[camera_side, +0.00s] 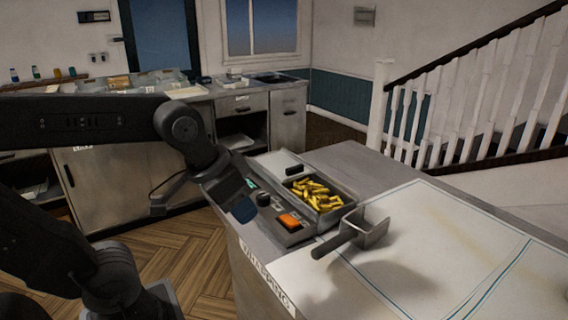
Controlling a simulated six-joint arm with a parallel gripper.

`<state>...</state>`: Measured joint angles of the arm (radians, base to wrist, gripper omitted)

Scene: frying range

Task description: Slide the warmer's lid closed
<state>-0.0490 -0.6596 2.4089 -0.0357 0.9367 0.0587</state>
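The warmer (347,196) is a grey metal box set on the counter, with yellow fries (317,195) showing in its open well. Its lid (276,164) looks like the pale flat panel at the well's back left, with a small dark handle (293,170) on it. The well is largely uncovered.
The warmer's panel has a dark knob (263,199) and an orange switch (289,221) beside my gripper. A metal scoop (369,228) with a black handle lies right of the warmer. The white wrapping sheet (440,240) on the right is mostly clear. A back counter (222,91) holds trays.

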